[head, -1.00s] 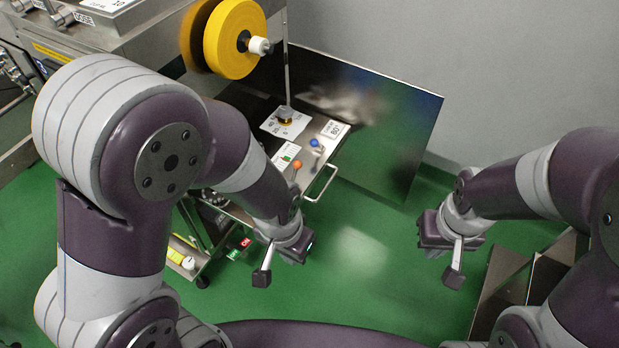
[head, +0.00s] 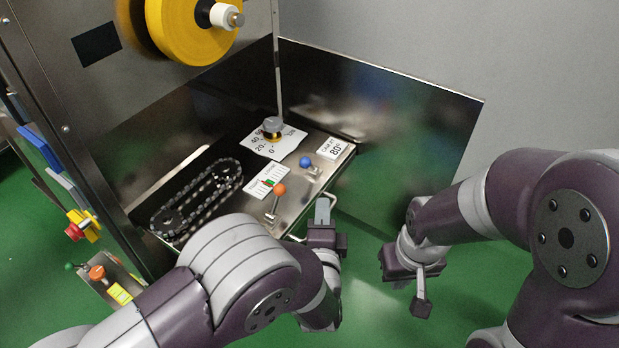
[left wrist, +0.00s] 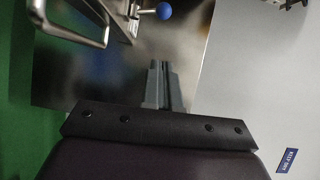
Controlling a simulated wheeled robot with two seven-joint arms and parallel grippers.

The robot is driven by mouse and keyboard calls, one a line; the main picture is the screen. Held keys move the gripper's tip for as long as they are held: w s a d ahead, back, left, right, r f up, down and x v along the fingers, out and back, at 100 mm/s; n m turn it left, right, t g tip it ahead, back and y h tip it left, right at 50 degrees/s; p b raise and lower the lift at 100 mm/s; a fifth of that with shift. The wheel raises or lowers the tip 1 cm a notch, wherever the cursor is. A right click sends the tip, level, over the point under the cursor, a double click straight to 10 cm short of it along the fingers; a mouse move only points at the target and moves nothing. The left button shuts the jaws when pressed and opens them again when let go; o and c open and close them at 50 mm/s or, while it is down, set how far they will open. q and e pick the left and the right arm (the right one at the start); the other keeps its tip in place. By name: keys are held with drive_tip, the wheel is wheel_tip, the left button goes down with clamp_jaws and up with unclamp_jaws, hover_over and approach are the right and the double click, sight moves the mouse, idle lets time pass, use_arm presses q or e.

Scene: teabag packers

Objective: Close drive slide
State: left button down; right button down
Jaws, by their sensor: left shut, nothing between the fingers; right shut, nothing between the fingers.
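The drive slide (head: 302,205) stands pulled out from the machine as a metal tray. It carries a chain loop (head: 200,200), a dial, an orange-knobbed lever (head: 278,189) and a blue-knobbed lever (head: 306,161). Its bar handle (head: 333,200) is partly hidden behind my left gripper (head: 322,204) in the head view. In the left wrist view the handle (left wrist: 102,38) shows at upper left, apart from my shut, empty left fingers (left wrist: 165,80). Contact is not visible. My right gripper (head: 421,306) is shut and empty, right of the slide over the floor.
A dark reflective panel (head: 400,120) stands upright behind and right of the slide. A yellow roll (head: 185,30) hangs on the machine above. A red button on a yellow base (head: 78,228) is at left. Green floor lies open in front of the slide.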

use_arm(q)
drive_tip(key=b, duration=0.4)
hover_over(311, 198)
drive_tip(key=s+d, duration=0.3)
drive_tip(key=w+a, duration=0.1)
drive_tip(key=w+a+b, duration=0.1)
drive_tip(key=w, duration=0.1)
drive_tip(key=shift+a+f, duration=0.35)
drive_tip(key=shift+a, duration=0.05)
drive_tip(key=shift+r, duration=0.1)
drive_tip(key=shift+a, duration=0.1)
